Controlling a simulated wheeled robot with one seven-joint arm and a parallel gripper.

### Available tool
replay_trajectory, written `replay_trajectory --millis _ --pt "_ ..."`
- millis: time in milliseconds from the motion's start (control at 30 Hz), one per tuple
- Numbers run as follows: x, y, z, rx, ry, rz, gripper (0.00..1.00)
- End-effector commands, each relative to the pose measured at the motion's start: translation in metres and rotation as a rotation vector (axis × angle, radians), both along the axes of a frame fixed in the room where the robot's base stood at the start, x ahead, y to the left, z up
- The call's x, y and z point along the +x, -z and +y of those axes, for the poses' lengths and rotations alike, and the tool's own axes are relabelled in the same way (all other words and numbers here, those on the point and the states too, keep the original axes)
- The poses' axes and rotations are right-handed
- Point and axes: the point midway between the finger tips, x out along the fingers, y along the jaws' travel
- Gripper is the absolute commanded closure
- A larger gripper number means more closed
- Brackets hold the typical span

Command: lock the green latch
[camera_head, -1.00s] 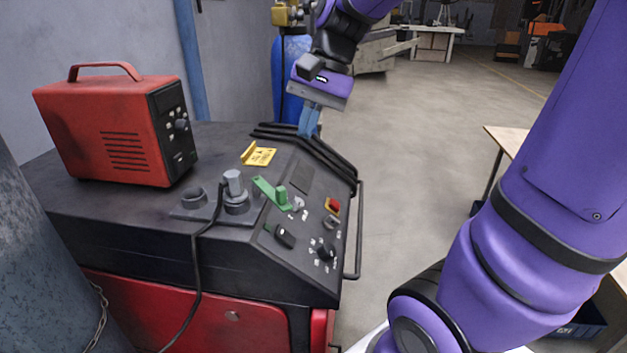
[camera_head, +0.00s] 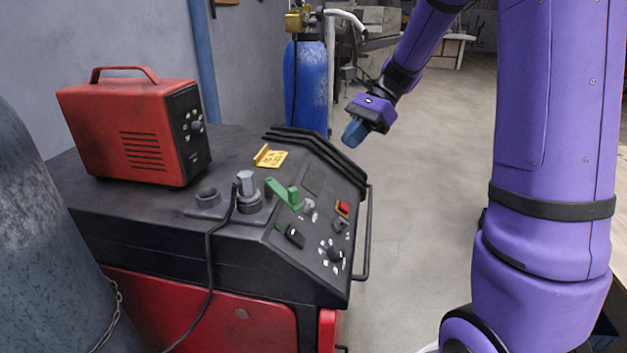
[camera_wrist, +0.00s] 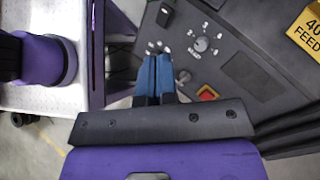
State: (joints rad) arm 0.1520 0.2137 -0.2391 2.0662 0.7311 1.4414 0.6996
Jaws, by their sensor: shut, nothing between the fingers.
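In the wrist view, the blue fingertips (camera_wrist: 155,75) are together and empty over the control panel. I cannot make out the latch in the wrist view.
The panel bears a red button (camera_head: 343,208), a black knob (camera_head: 335,255) and a black switch (camera_head: 295,236). A grey post (camera_head: 246,184) with a cable stands left of the latch. A red box (camera_head: 135,130) sits on the console. A handrail (camera_head: 367,240) runs along its right edge.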

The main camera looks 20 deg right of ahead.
Motion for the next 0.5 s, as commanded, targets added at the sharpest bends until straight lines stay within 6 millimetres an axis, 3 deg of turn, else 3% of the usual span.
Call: replay_trajectory --millis 300,500 --pt "0.000 0.001 0.002 -0.001 -0.002 -0.001 1.00" --pt "-0.003 0.015 0.017 0.000 -0.005 0.001 1.00"
